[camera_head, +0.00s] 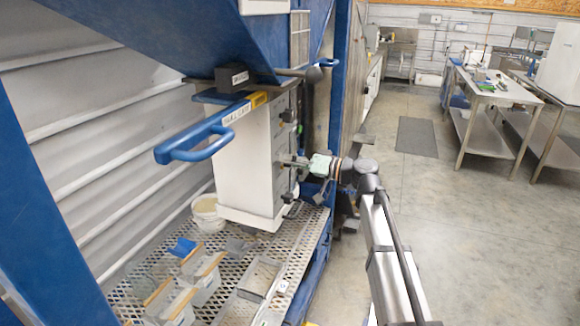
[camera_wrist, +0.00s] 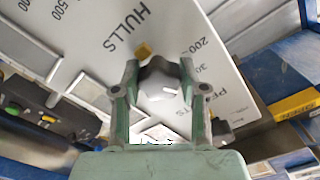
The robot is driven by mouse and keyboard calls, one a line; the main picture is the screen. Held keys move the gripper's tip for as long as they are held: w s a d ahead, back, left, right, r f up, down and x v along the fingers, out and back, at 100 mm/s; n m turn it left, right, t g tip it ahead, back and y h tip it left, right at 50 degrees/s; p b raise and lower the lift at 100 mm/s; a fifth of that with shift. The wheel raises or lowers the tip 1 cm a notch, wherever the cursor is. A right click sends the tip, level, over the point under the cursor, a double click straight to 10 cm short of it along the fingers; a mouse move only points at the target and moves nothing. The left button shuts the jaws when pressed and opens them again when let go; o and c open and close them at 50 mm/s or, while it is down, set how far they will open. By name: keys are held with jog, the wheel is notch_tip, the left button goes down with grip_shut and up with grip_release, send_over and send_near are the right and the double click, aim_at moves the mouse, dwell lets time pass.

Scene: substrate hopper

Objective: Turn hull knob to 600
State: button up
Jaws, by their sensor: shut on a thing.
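The hull knob (camera_wrist: 160,95) is a grey knob with a short white mark, seen in the wrist view. It sits on a white panel (camera_wrist: 100,35) printed HULLS, with 500 at upper left and 200 to the right. A small yellow piece (camera_wrist: 142,50) shows just above the knob. My gripper (camera_wrist: 158,75) is shut on the knob, one finger on each side. In the head view my gripper (camera_head: 303,162) meets the right-hand face of the white control box (camera_head: 238,165). The knob is hidden there by my gripper. I see no 600 mark, and I cannot tell which number the knob points to.
A blue handle (camera_head: 190,146) sticks out left of the box. A rod with a black ball end (camera_head: 313,74) crosses above the panel. A white bucket (camera_head: 206,214) and several clear bins stand on the mesh platform (camera_head: 222,262) below.

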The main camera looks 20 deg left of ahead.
jog(key=m, duration=0.5)
jog(key=shift+m, duration=0.3)
jog(key=m+p, duration=0.2)
jog(key=m, duration=0.3)
jog(key=shift+r, duration=0.15)
jog(key=m+p, duration=0.4)
jog(key=m, duration=0.2)
jog(key=shift+m, duration=0.4)
jog(key=shift+m+p, duration=1.5)
jog(key=shift+m, duration=0.7)
jog(key=o, duration=1.2)
jog(key=shift+a+f, duration=0.1)
jog(key=shift+f, duration=0.1)
jog(key=shift+c, duration=0.2)
